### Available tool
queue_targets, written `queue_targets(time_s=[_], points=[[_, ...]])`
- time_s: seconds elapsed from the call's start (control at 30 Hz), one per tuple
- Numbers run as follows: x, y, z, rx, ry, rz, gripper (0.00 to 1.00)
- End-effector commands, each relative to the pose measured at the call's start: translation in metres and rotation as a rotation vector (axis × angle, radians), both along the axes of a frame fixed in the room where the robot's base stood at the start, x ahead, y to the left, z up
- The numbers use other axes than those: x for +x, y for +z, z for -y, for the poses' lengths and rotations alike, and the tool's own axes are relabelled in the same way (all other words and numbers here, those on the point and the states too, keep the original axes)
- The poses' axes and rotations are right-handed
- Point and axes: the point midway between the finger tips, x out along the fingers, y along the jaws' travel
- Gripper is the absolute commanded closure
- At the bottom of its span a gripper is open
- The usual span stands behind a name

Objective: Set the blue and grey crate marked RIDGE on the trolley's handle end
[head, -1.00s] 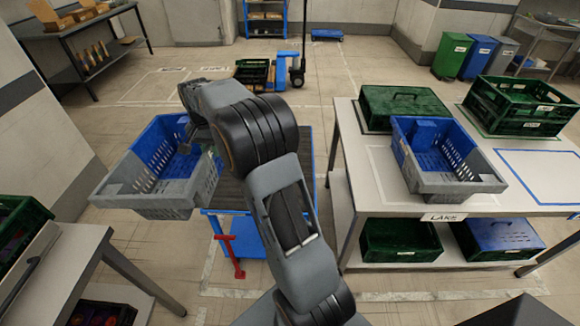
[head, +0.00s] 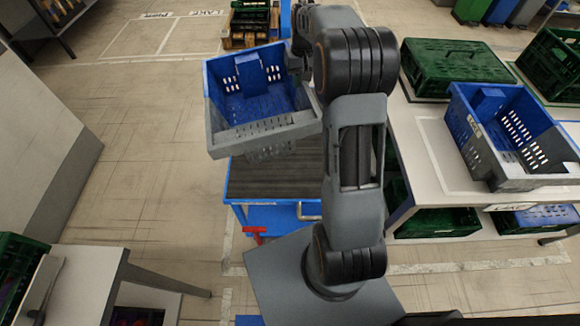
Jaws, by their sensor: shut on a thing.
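A blue and grey crate (head: 262,132) hangs from my gripper (head: 298,62), which grips near its right rim; the fingers are mostly hidden behind my arm. The crate is empty and slightly tilted in the picture, and I see no readable mark on it. It is above the trolley (head: 270,182), which has a dark ribbed deck and blue frame. Part of the deck is hidden by the crate and my arm. A pale bar (head: 309,214) and a red pedal (head: 254,233) show at the trolley's near end.
A bench (head: 90,280) is at lower left. Green crates sit on wood at the back. The floor left of the trolley is clear.

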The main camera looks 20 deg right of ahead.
Motion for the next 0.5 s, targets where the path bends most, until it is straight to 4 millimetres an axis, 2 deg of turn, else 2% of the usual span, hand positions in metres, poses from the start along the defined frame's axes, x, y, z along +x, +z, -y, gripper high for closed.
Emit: queue_targets(time_s=[0.03, 0.5], points=[[0.0, -0.01, 0.008, 0.005, 0.062, 0.004, 1.0], [-0.006, -0.068, 0.063, 0.061, 0.814, -0.014, 1.0]])
